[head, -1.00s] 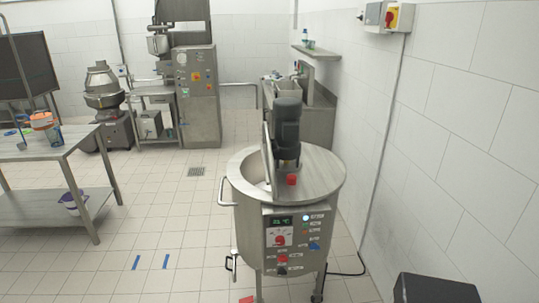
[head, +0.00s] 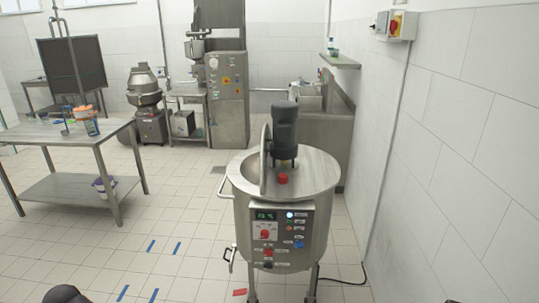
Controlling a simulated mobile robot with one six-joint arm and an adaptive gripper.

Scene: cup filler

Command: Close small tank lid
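A round steel tank (head: 325,210) stands on legs in the middle, with a control panel (head: 279,238) on its front. A dark motor (head: 284,130) and a red knob (head: 283,178) sit on its top. The tank's lid (head: 264,160) stands upright, hinged open beside the motor and seen nearly edge-on. The opening (head: 244,170) shows to the left of the lid. A bar handle (head: 226,190) sticks out at the tank's left side.
A steel table (head: 75,135) with containers stands at the left. Machines (head: 226,100) and a sink unit (head: 335,115) stand behind the tank. A tiled wall (head: 450,150) runs close on the right, with a cable on the floor.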

